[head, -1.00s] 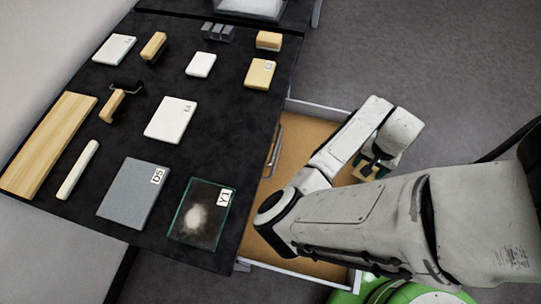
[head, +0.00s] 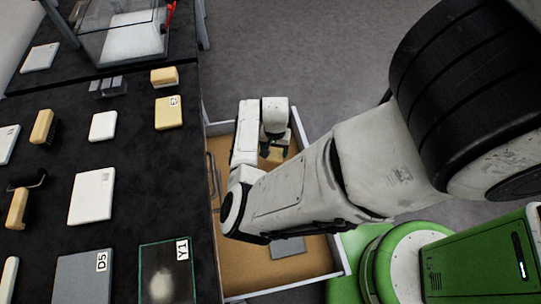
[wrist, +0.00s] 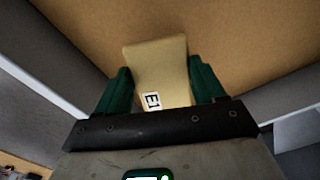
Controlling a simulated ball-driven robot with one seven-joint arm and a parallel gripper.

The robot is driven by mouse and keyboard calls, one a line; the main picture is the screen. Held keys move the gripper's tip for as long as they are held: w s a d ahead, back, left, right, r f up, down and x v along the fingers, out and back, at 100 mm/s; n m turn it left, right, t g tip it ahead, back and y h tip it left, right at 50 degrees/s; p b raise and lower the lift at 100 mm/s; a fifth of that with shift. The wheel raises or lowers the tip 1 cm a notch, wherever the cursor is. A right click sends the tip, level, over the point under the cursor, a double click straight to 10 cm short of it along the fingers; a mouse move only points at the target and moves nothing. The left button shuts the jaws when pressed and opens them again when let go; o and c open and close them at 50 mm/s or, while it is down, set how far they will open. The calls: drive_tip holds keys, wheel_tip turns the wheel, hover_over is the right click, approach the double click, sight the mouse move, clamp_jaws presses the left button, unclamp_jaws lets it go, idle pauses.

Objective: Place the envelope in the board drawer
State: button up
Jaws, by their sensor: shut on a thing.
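The envelope (wrist: 158,65) is a small tan piece with a label that reads E1. My gripper (wrist: 160,85) is shut on it, with a green finger on each side. In the head view my gripper (head: 275,150) and the envelope (head: 275,156) are over the far part of the open drawer (head: 250,277). The drawer has a brown floor and pale walls, which also show around the envelope in the wrist view. I cannot tell whether the envelope touches the drawer floor. My arm hides the middle of the drawer.
A flat grey piece (head: 288,248) lies in the near part of the drawer. The black worktop to the left holds a grey block labelled D5 (head: 84,277), a glass piece labelled Y1 (head: 166,272), a white block (head: 92,197) and a tan block (head: 169,113). A glass case (head: 128,30) stands at the back.

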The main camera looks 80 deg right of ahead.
sight(271, 155)
drive_tip(key=shift+w+d+f, duration=0.2)
drive_tip(key=shift+w+f, duration=0.25)
drive_tip(key=shift+f, duration=0.25)
drive_tip(key=shift+w+d+f+b, duration=0.15)
drive_tip(key=shift+f+b, duration=0.15)
drive_tip(key=shift+f, duration=0.6)
drive_tip(key=shift+w+a+f+b, duration=0.1)
drive_tip(key=shift+f+b, duration=0.2)
drive_tip(key=shift+f, duration=0.55)
drive_tip(key=shift+f, duration=0.1)
drive_tip(key=shift+f, duration=0.1)
drive_tip(key=o, duration=1)
